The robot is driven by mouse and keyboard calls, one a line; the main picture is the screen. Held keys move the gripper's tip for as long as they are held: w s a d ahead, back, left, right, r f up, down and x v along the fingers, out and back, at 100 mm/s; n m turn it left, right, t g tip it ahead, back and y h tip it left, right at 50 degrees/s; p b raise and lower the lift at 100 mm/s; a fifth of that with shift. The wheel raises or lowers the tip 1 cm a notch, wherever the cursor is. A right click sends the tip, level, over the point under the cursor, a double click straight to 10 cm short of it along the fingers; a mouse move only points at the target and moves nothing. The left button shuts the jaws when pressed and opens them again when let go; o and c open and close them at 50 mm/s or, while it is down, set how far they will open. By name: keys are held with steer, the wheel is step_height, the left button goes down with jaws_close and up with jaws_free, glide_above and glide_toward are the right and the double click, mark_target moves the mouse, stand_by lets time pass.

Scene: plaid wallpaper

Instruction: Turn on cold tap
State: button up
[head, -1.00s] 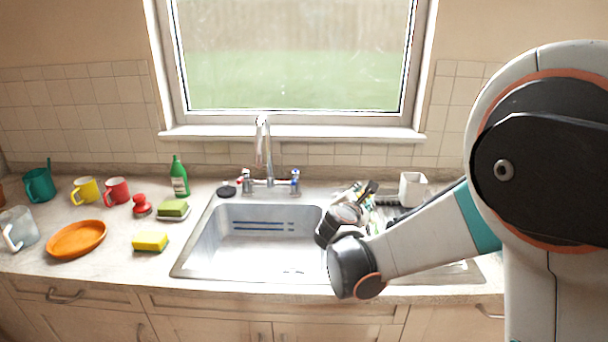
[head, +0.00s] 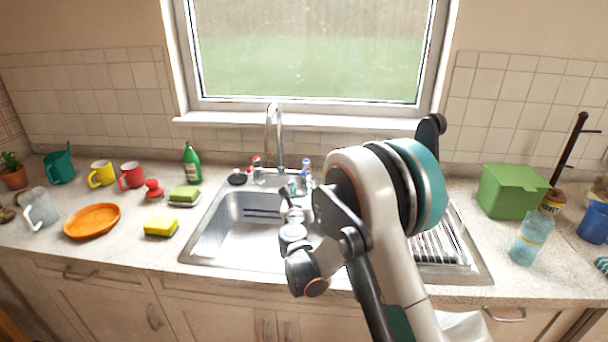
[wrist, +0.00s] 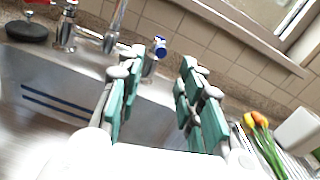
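The cold tap with the blue marking (head: 306,166) stands on the right of the chrome spout (head: 274,140), behind the sink. In the wrist view the blue tap (wrist: 160,47) lies just beyond and between my fingertips. My gripper (wrist: 163,68) is open, with teal-padded fingers spread apart and nothing between them. In the head view my gripper (head: 297,188) is over the back of the sink, close in front of the cold tap; my wrist partly hides it. I cannot tell whether a finger touches the tap. No water shows at the spout.
The red-marked tap (head: 257,168) stands left of the spout. A dark round plug (head: 237,178) and green bottle (head: 192,163) are further left. A dish rack (head: 440,245) is on the right, partly behind my arm. The sink basin (head: 225,240) looks empty.

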mark_target(304, 170)
steer(key=w+b, duration=0.2)
steer(key=w, duration=0.8)
jaws_close()
